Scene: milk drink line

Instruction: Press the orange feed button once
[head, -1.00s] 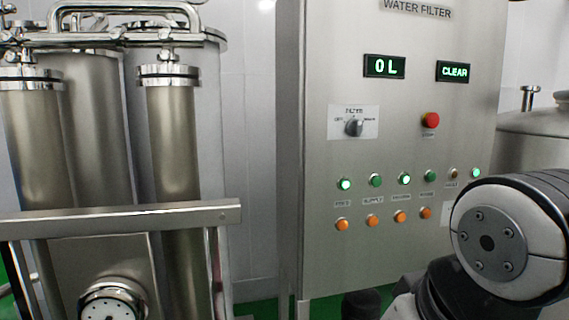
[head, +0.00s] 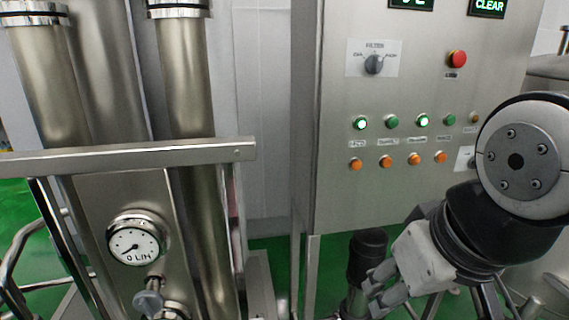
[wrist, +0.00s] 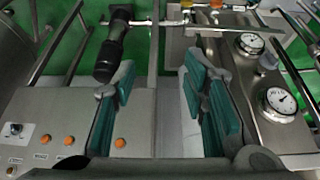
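The orange feed button (head: 355,164) is the leftmost in a row of orange buttons low on the steel control panel (head: 345,205). The small label above it seems to read FEED. In the wrist view, the orange button nearest the gauges (wrist: 120,143) appears to be the same one, seen between my fingers' bases. My gripper (head: 377,290) is below and to the right of the feed button in the head view, apart from the panel's buttons. In the wrist view my gripper (wrist: 160,75) has its teal-padded fingers spread, with nothing held between them. One finger hides part of the button row.
Green lamps (head: 422,120) sit above the orange buttons, some brightly lit. A red stop button (head: 457,59) and a filter knob (head: 374,64) are higher up. A black cylindrical part (head: 368,255) stands near my gripper. Filter columns and a gauge (head: 134,246) are left.

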